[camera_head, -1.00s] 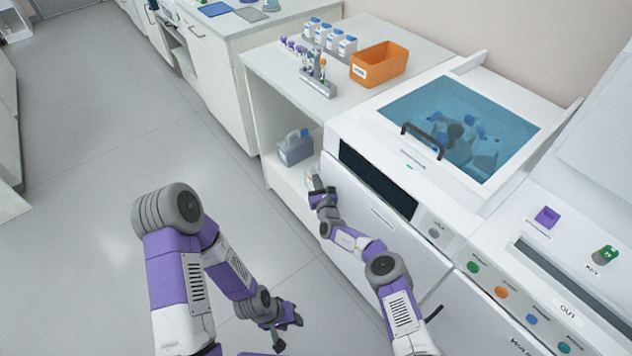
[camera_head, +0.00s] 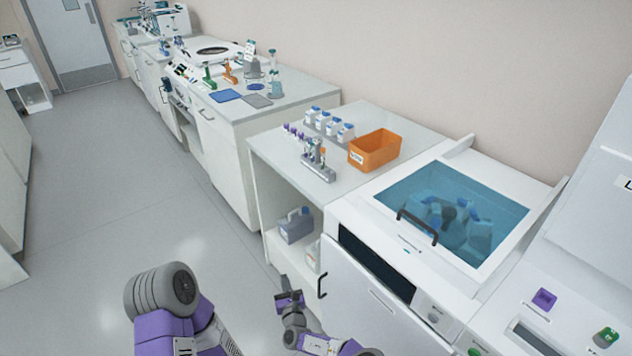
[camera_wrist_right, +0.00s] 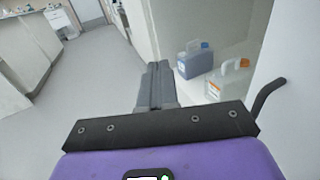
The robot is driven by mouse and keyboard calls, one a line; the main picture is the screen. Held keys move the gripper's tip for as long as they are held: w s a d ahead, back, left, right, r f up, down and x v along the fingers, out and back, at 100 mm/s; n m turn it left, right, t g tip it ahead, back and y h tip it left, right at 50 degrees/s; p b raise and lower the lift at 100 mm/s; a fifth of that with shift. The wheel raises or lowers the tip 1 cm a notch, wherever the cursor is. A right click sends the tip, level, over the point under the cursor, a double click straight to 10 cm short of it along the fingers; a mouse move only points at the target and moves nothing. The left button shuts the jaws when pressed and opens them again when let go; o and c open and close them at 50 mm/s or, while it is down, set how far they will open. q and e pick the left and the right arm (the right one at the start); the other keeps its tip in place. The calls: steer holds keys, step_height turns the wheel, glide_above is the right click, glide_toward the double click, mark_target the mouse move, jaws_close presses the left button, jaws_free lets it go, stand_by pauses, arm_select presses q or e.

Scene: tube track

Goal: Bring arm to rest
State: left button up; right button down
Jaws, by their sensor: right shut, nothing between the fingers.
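My right gripper (camera_head: 287,293) is at the lower middle of the head view, low in front of the white machine and the open shelf. In the right wrist view its fingers (camera_wrist_right: 155,72) are together with nothing between them, over the floor beside the shelf opening. My right forearm runs out of the bottom edge of the head view. Of my left arm only the purple and grey upper part shows at the bottom left, and its gripper is out of view.
A dark door handle (camera_head: 322,285) is close to the right of my right gripper. Jugs (camera_wrist_right: 193,60) stand in the open shelf. The white machine (camera_head: 372,303) is on the right. The grey floor (camera_head: 120,215) on the left is clear. An orange bin (camera_head: 374,151) stands on the counter.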

steer(key=s+a+r+n+g+y, duration=0.4)
steer(key=s+a+n+g+y, duration=0.3)
steer(key=s+a+n+y, duration=0.25)
steer(key=s+d+f+n+g, duration=0.2)
steer(key=s+n+g, duration=0.5)
steer(key=s, duration=0.1)
steer(key=s+d+f+n+g+h, duration=0.25)
steer(key=s+d+n+h, duration=0.25)
steer(key=s+d, duration=0.5)
steer(key=s+d+f+n+g+h, duration=0.2)
steer(key=s+d+f+n+h, duration=0.4)
steer(key=d, duration=0.8)
steer(key=s+d+r+n+t, duration=0.2)
steer(key=s+d+r, duration=0.3)
steer(key=d, duration=0.3)
steer(key=shift+s+d+r, duration=0.3)
steer(key=shift+d+r, duration=0.1)
steer(key=shift+r, duration=0.05)
